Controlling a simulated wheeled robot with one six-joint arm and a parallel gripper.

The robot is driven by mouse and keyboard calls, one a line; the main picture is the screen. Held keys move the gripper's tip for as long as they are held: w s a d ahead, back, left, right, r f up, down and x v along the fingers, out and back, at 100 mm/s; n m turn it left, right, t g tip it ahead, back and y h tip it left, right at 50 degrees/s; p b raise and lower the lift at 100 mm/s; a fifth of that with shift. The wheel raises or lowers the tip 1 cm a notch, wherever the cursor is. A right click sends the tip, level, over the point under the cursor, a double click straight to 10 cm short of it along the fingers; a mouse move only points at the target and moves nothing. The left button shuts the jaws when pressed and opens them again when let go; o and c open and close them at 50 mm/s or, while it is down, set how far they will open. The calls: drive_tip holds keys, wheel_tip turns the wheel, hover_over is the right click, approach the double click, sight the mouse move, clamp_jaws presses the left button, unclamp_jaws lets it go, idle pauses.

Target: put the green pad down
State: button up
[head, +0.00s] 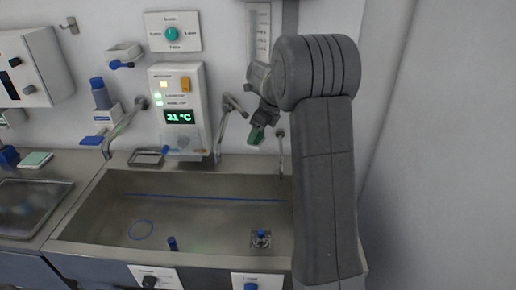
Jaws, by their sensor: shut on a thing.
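The green pad (256,135) is a small dark green piece in the head view, held above the back right part of the sink. My gripper (262,121) is shut on it and points downward, with the pad hanging below the jaws. My gripper and the pad are in front of the wall, apart from any surface. The fingers are small and partly hidden in the picture. A pale green flat thing (36,159) lies on the counter at the left.
A metal tray (30,205) lies on the left counter.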

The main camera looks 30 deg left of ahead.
drive_tip(key=w+a+p, duration=0.1)
drive_tip(key=w+a, duration=0.1)
drive_tip(key=w, duration=0.2)
drive_tip(key=f, duration=0.5)
drive_tip(key=f+p, duration=0.1)
drive_tip(key=f, duration=0.4)
drive_tip(key=shift+s+d, duration=0.1)
drive_tip(key=shift+d, duration=0.1)
drive_tip(key=shift+a+f+p, duration=0.1)
drive_tip(key=shift+f+p, duration=0.15)
drive_tip(key=shift+p, duration=0.25)
drive_tip(key=shift+f, duration=0.1)
drive_tip(key=shift+f, duration=0.3)
drive_tip(key=shift+f, duration=0.15)
drive_tip(key=o, duration=1)
